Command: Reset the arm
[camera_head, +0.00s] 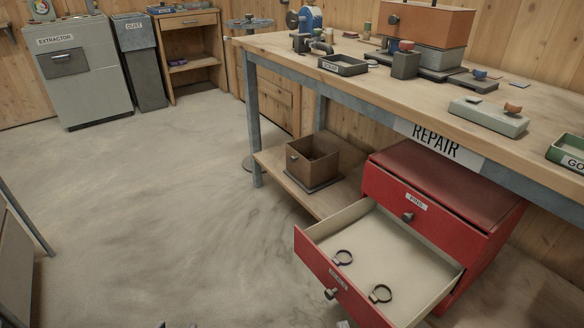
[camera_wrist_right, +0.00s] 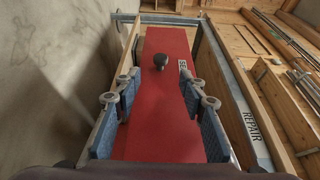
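My right gripper (camera_wrist_right: 160,98) is open and empty in the right wrist view, with one blue-padded finger on each side. A red front with a dark round knob (camera_wrist_right: 160,62) lies beyond and between the fingers; the knob is apart from them. In the head view, the red cabinet (camera_head: 440,175) has its lower drawer (camera_head: 375,245) pulled open, with two dark rings (camera_head: 343,257) (camera_head: 380,293) inside. The upper drawer, labelled PINS (camera_head: 416,201), is shut. Neither gripper is clearly visible in the head view; only small bits show at its bottom edge.
The workbench marked REPAIR (camera_head: 330,85) stands above the cabinet, carrying trays and a machine. A brown open box (camera_head: 313,165) sits on its lower shelf. The extractor (camera_head: 85,75) and dust bin (camera_head: 140,65) stand at the back left. The floor (camera_head: 160,200) at left is clear.

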